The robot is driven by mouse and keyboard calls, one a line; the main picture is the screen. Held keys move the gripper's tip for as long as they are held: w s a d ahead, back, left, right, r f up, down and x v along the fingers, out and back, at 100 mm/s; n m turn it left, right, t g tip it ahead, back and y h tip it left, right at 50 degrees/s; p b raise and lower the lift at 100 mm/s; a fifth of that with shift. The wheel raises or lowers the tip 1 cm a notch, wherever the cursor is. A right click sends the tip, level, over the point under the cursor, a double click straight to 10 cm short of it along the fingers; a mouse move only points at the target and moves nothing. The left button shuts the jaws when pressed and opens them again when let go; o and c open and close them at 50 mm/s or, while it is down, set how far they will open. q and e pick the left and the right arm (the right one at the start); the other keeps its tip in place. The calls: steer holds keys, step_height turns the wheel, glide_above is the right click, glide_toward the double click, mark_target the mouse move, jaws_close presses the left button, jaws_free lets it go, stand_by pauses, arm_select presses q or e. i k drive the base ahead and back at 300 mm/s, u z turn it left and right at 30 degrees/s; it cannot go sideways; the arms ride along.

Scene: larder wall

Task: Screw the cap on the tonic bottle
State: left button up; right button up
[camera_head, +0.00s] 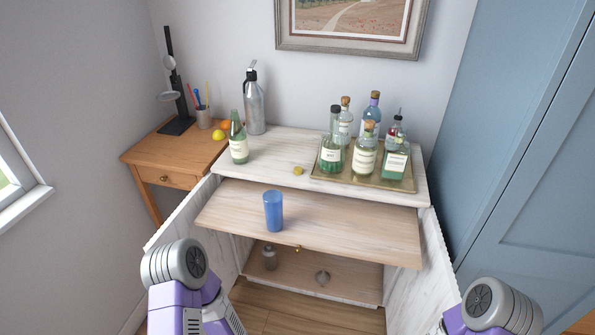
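A green bottle with a pale label (239,143), likely the tonic bottle, stands upright on the left part of the white cabinet top. Its neck shows no clear cap, but it is too small to be certain. A small yellow-gold piece (298,171), which may be the cap, lies on the cabinet top to the right of the bottle, near the front edge and apart from it. Only upper parts of my two arms show at the bottom corners. Neither gripper is in view.
A brass tray (403,186) with several corked or stoppered bottles stands at the right. A silver siphon (254,103) stands behind the green bottle. A blue cup (273,211) stands on the pulled-out shelf (350,228). The cabinet doors stand open. A wooden side table (150,156) is left.

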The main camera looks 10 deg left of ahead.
mark_target(237, 136)
steer(key=z, duration=3.45)
steer(key=k, duration=1.3)
steer(key=u, duration=2.25)
